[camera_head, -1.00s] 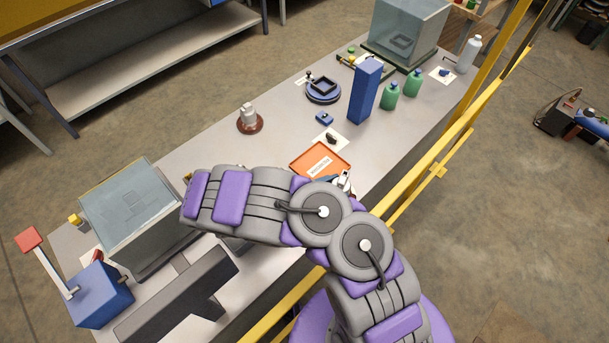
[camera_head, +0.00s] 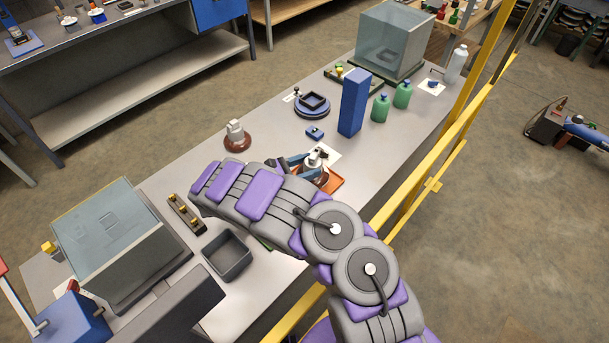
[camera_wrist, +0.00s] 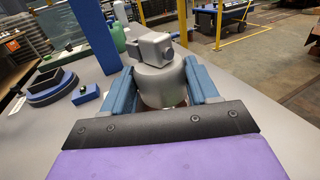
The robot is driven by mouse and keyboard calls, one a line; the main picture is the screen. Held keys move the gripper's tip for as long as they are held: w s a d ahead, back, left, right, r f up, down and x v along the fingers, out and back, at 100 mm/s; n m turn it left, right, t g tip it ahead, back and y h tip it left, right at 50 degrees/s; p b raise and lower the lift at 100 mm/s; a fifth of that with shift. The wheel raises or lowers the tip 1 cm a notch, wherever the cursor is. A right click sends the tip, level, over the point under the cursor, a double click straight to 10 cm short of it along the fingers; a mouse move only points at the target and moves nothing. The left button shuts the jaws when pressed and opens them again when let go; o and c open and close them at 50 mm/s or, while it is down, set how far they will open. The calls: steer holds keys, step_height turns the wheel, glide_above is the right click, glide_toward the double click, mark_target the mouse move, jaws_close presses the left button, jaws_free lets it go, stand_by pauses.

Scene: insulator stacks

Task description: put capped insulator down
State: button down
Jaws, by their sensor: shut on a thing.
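The held capped insulator has a grey metal cap (camera_head: 317,157) and a brown lower body (camera_head: 314,175). My gripper (camera_head: 302,162) is shut on it, with blue fingers on both sides. In the wrist view, the cap (camera_wrist: 155,70) stands roughly upright between the fingers of my gripper (camera_wrist: 163,92); its lower part is mostly hidden. In the head view it overlaps the orange tray (camera_head: 335,184); I cannot tell whether it touches the tray. A second capped insulator (camera_head: 236,137) with a brown base stands on the grey table, left of my gripper.
A tall blue block (camera_head: 353,103), green bottles (camera_head: 380,108) and a small blue part (camera_head: 314,133) stand beyond my gripper. A grey open bin (camera_head: 228,256) and a strip with brass studs (camera_head: 187,213) lie nearer. A yellow rail (camera_head: 420,178) runs along the right side.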

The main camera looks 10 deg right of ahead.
steer(key=shift+w+d, duration=0.4)
steer(key=shift+w, duration=0.05)
steer(key=shift+f, duration=0.2)
steer(key=f+b, duration=0.2)
steer(key=f, duration=0.1)
steer(key=shift+a, duration=0.3)
steer(key=shift+a+f, duration=0.1)
steer(key=shift+a, duration=0.05)
steer(key=shift+c, duration=1.4)
jaws_free()
steer(key=shift+d, duration=0.3)
steer(key=shift+a, duration=0.15)
